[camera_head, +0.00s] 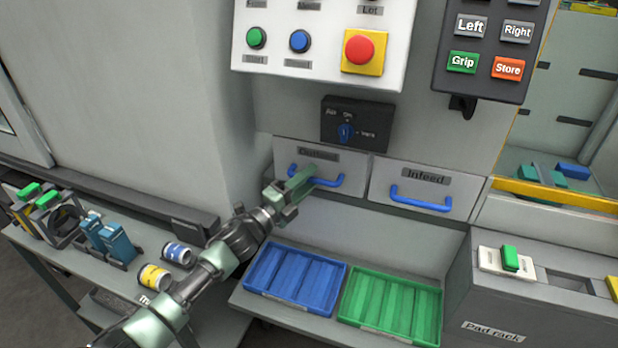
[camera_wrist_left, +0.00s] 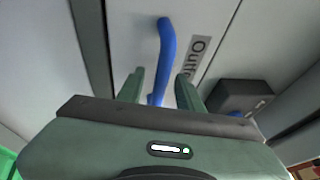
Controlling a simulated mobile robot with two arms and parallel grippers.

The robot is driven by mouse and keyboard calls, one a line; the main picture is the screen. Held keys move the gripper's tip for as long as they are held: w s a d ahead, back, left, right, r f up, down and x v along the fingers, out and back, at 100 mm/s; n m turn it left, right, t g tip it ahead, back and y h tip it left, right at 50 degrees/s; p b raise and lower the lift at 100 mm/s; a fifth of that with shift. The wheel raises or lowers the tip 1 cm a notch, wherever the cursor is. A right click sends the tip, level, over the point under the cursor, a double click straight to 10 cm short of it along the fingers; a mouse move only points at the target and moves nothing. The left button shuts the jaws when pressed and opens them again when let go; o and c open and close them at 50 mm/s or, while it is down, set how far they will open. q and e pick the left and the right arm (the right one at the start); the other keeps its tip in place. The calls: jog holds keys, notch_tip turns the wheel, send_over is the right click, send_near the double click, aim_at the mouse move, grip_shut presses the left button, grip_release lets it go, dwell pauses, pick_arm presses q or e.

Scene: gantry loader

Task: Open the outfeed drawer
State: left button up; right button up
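The outfeed drawer (camera_head: 345,201) is the left of two grey drawer fronts. Its front looks closed, flush with the panel, and its label is partly readable. Its blue bar handle (camera_head: 328,182) also shows in the left wrist view (camera_wrist_left: 166,50). My right gripper is not in view.
The infeed drawer (camera_head: 425,178) with its blue handle is just to the right. Below are a blue tray (camera_head: 255,285) and a green tray (camera_head: 437,310). A rotary switch box (camera_head: 372,112) sits above, under a button panel with a red stop button (camera_head: 360,49). Cans and tools stand left.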

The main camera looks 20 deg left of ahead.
pick_arm(q)
jog(key=shift+w+d, duration=0.1)
jog(key=shift+w, duration=0.05)
grip_shut()
dwell(1.4)
